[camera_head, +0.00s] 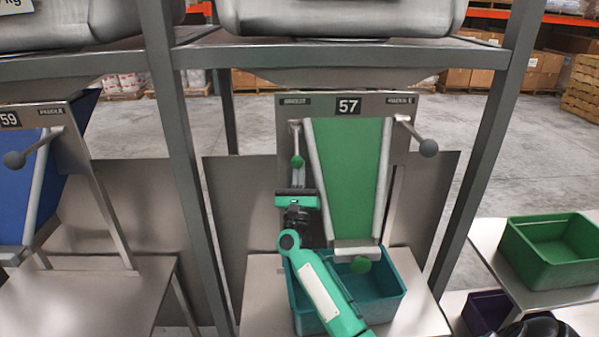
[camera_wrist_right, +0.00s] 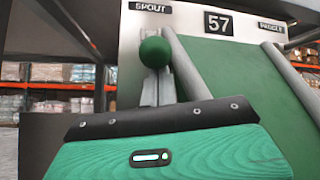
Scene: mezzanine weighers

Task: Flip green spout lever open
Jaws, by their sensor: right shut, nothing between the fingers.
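The green spout lever is a short metal rod with a green ball knob (camera_head: 297,161), hanging down at the upper left of the station 57 panel. In the right wrist view the knob (camera_wrist_right: 154,52) sits below the SPOUT label. My right gripper (camera_head: 298,181) is shut and empty, its fingers pointing up just below the knob. In the wrist view the grey fingertips appear close under or in front of the knob; I cannot tell whether they touch it. The green chute (camera_head: 347,170) slopes down beside the lever. My left gripper is not in view.
A grey-knobbed PADDLE lever (camera_head: 428,148) is on the panel's right. Frame posts (camera_head: 180,150) stand on both sides. A green bin (camera_head: 550,275) is at right.

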